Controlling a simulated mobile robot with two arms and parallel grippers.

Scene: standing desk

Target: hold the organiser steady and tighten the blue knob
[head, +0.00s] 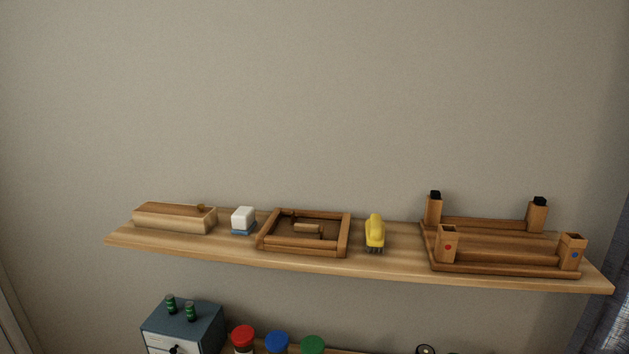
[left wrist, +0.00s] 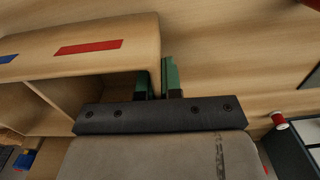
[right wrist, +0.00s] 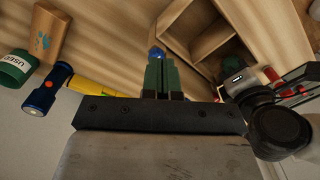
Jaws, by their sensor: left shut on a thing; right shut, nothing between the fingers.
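The wooden organiser (left wrist: 110,30) has open compartments and red and blue strips on its top in the left wrist view. My left gripper (left wrist: 160,70) is at its end and appears shut on the end wall. In the right wrist view, part of the organiser (right wrist: 178,12) shows at the top. The blue knob (right wrist: 156,50) shows just past the tips of my right gripper (right wrist: 160,66), whose fingers are together with nothing between them. The fingers hide part of the knob, and I cannot tell if they touch it. The head view shows neither gripper.
In the right wrist view, a blue torch (right wrist: 44,92), a green "USED" can (right wrist: 15,68) and a wooden block (right wrist: 47,32) lie left. The head view shows a loaded wall shelf (head: 390,262) above a grey-blue cabinet (head: 195,330).

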